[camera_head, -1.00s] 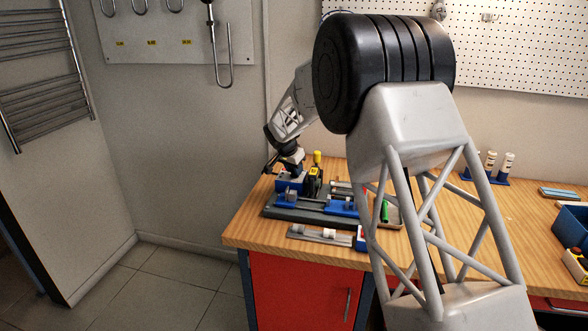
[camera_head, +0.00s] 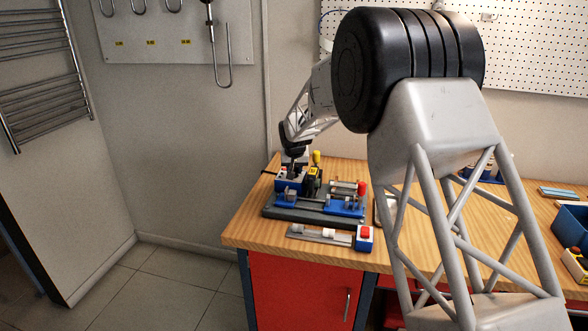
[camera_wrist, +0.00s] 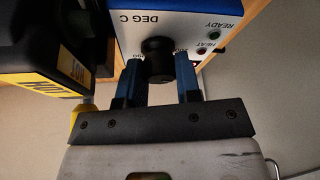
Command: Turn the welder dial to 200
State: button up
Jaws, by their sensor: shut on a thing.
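The welder's control box shows a white and blue panel (camera_wrist: 188,22) in the wrist view, with upside-down lettering "DEG C", "READY" and "HEAT". Its black round dial (camera_wrist: 157,58) sits between the two blue fingers of my gripper (camera_wrist: 159,82), which is shut on it. The scale numbers are mostly hidden behind the dial and fingers, so the setting cannot be read. In the head view my gripper (camera_head: 293,172) is at the back left of the blue and grey welder machine (camera_head: 312,214); the dial is too small to make out there.
A black and yellow part labelled "HOT" (camera_wrist: 45,70) stands close to the left finger. A red-button box (camera_head: 365,238) is at the bench's (camera_head: 262,230) front edge. A blue bin (camera_head: 570,226) is at the right. My arm covers the bench's middle.

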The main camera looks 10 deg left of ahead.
jog(key=shift+n, duration=0.6)
jog(key=o, duration=0.9)
jog(key=shift+v, duration=3.9)
jog(key=shift+d, duration=0.15)
